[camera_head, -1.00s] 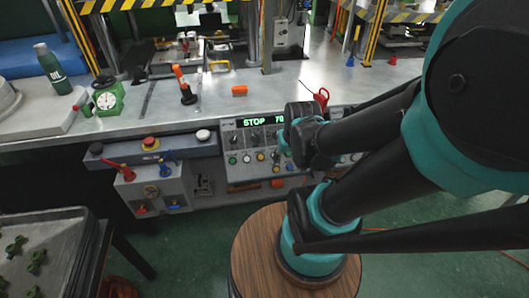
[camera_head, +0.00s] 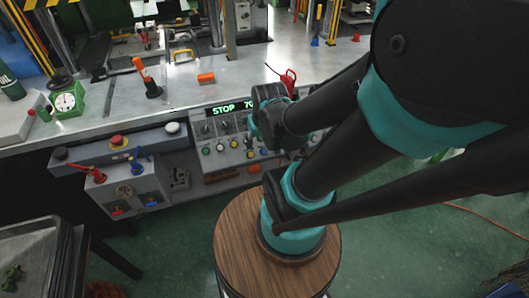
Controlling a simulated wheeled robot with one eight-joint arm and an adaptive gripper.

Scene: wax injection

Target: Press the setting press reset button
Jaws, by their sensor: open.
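A grey control panel (camera_head: 224,133) is set in the front of the long bench. It has a lit green display (camera_head: 228,107) reading "STOP" and a partly covered number, and rows of small coloured buttons and knobs. To its left, a grey-blue console (camera_head: 95,153) carries a red mushroom button (camera_head: 117,140) on yellow, a white button (camera_head: 172,127) and a black button (camera_head: 60,153). No label shows which button is the setting press reset. My arm's far end hangs in front of the panel and hides its right part. My gripper's fingers cannot be made out.
A metal benchtop (camera_head: 190,92) holds an orange-handled lever (camera_head: 150,83), an orange block (camera_head: 206,77), red-handled pliers (camera_head: 289,80) and a green dial gauge (camera_head: 66,101). A grey tray (camera_head: 35,245) stands at lower left.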

